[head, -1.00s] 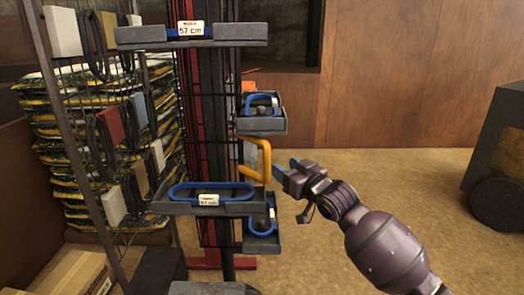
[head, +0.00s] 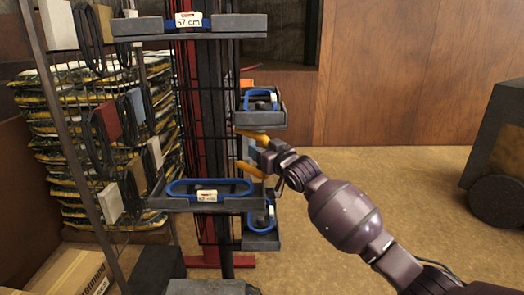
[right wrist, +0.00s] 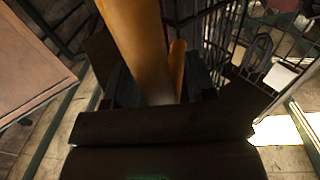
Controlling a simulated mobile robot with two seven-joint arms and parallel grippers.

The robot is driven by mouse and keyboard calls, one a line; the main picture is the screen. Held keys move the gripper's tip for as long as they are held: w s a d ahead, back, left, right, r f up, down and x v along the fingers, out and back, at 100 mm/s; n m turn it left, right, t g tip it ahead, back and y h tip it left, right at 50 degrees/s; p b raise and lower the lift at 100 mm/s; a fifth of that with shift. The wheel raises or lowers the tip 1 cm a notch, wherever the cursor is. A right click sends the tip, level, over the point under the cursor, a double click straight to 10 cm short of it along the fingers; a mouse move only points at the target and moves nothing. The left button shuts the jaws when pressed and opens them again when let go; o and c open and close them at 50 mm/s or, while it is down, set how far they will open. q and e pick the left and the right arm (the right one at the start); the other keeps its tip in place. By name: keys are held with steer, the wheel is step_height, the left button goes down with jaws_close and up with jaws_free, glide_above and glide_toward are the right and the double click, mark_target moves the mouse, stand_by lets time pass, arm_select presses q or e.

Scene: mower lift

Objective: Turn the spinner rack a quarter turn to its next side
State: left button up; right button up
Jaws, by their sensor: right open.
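The spinner rack is a dark wire-mesh column (head: 210,110) with grey trays on its sides, in the middle of the head view. My left gripper is not in view.
A rack of hanging goods (head: 110,125) and stacked yellow-black bags (head: 50,120) stand at the left. A cardboard box (head: 70,275) lies at the lower left. A dark wheeled machine (head: 497,160) is at the right edge. The floor between is clear.

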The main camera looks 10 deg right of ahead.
jaws_close()
stand_by(0.3)
steer(key=shift+w+d, duration=0.1)
steer(key=shift+d, duration=0.05)
